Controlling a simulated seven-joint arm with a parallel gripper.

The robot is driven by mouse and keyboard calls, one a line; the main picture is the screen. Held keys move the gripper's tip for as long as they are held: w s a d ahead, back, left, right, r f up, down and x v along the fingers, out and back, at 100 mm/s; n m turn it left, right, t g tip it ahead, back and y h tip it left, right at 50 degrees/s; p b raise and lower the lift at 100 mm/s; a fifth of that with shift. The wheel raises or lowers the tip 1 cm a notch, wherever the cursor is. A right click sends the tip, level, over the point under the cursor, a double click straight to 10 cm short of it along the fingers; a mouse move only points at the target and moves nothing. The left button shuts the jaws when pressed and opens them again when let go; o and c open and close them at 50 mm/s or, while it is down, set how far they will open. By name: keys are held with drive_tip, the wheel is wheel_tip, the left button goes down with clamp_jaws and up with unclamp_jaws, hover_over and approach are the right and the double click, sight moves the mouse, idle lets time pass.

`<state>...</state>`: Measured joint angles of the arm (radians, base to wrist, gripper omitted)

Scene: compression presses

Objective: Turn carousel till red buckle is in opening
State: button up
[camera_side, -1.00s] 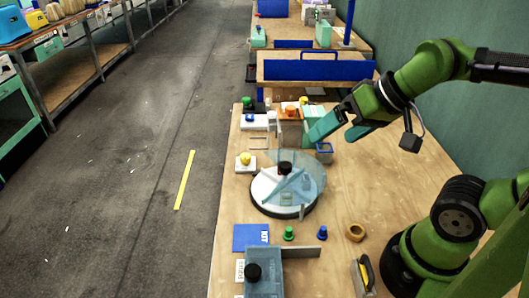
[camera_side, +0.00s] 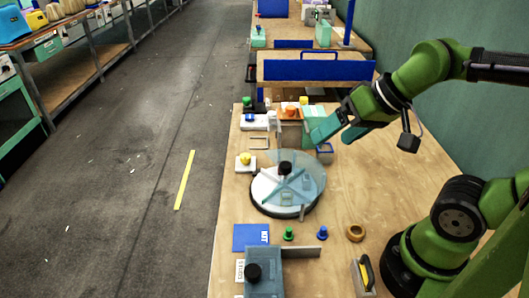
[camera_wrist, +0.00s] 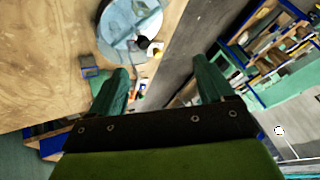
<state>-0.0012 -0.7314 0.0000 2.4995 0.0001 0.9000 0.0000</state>
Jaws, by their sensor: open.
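The round carousel (camera_side: 262,193) stands mid-table, with a white disc, dividers, a clear cover over part of it and a black knob (camera_side: 285,168) on top. In the wrist view the carousel (camera_wrist: 122,28) shows at the top, cut by the picture edge. I cannot make out a red buckle in it; the compartments are too small and partly behind the cover. My gripper (camera_side: 333,130) is open and empty, above the table behind and right of the carousel, apart from it. In the wrist view my gripper (camera_wrist: 162,75) has its two teal fingers spread wide.
A yellow knob on a white base (camera_side: 245,161) stands left of the carousel. In front are a blue mat (camera_side: 250,236), a green peg (camera_side: 289,233), a wooden ring (camera_side: 355,232) and a grey-blue box (camera_side: 263,282). Several small devices crowd the far end. Table right of the carousel is clear.

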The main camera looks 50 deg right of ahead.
sight(286, 164)
drive_tip(key=w+n+g, duration=0.1)
drive_tip(key=w+g, duration=0.1)
drive_tip(key=w, duration=0.2)
drive_tip(key=w+g+h, duration=0.1)
drive_tip(key=w, duration=0.3)
drive_tip(key=w+d+n+g, duration=0.1)
drive_tip(key=w+g, duration=0.1)
drive_tip(key=w, duration=0.2)
drive_tip(key=shift+d+f+n+g, duration=0.1)
drive_tip(key=shift+f+n+g, duration=0.2)
drive_tip(key=c, duration=0.3)
drive_tip(key=shift+n+g+h, duration=0.5)
drive_tip(key=shift+n+g, duration=0.2)
drive_tip(key=f, duration=0.5)
drive_tip(key=w+f, duration=0.1)
drive_tip(key=f, duration=0.9)
drive_tip(key=shift+w+d, duration=0.35)
clamp_jaws()
